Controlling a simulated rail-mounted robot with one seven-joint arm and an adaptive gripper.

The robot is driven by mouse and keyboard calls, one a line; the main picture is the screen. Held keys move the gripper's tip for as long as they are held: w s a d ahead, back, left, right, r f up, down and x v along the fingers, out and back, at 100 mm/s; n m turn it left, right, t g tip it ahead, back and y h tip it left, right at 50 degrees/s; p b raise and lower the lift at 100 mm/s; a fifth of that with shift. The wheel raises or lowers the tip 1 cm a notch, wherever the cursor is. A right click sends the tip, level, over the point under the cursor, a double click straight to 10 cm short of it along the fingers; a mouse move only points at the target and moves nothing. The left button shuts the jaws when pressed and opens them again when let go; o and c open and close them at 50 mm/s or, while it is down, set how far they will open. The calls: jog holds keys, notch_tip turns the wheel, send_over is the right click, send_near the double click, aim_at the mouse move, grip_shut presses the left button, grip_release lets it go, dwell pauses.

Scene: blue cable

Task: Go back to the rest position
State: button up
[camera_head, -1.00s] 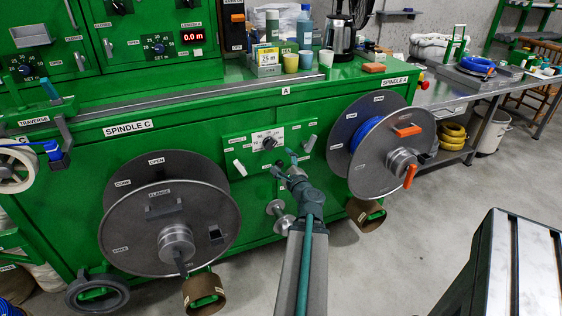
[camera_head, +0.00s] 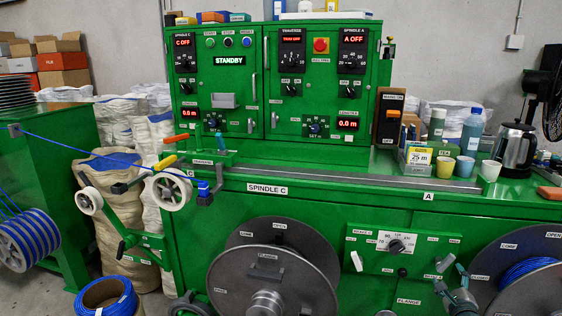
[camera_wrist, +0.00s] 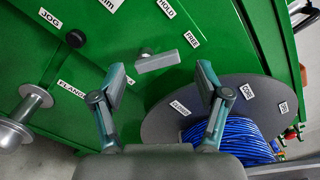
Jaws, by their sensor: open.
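My gripper (camera_head: 451,279) shows at the lower right of the head view, in front of the green machine, right of and below the brake dial (camera_head: 396,246). In the wrist view my gripper (camera_wrist: 161,76) has its two fingers well apart with nothing between them. A grey lever (camera_wrist: 158,61) on the green panel lies beyond the fingers. The reel of blue cable (camera_wrist: 232,140) is at the right of the wrist view, behind the right finger. Most of my arm is out of the head view.
The empty reel on spindle C (camera_head: 271,272) stands left of my gripper. The blue cable reel on spindle A (camera_head: 530,268) is close on the right. Cups (camera_head: 465,168), bottles and a kettle (camera_head: 514,148) stand on the bench. The machine display (camera_head: 230,61) reads STANDBY.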

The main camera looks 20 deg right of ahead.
jog(key=w+a+f+n+g+y, duration=0.1)
jog(key=a+f+n+g+y, duration=0.5)
jog(key=a+f+n, duration=0.65)
jog(key=w+a+f+n+g+y, duration=0.1)
jog(key=a+f+n+g+y, duration=0.2)
jog(key=a+f+n+y, duration=1)
jog(key=s+a+f+n+g+h, duration=0.3)
jog(key=s+a+f+g+h, duration=0.3)
jog(key=s+a+f, duration=0.65)
jog(key=s+a+f+n+g+h, duration=0.35)
jog(key=s+a+f+g, duration=0.5)
jog(key=s+a, duration=0.65)
jog(key=w+r+t+p, duration=0.1)
jog(key=w+r+p, duration=0.2)
jog(key=r+p, duration=1.1)
jog(key=a+p, duration=0.1)
jog(key=p, duration=0.2)
jog(key=shift+w+n+t, duration=0.3)
jog(key=shift+w+t, duration=0.05)
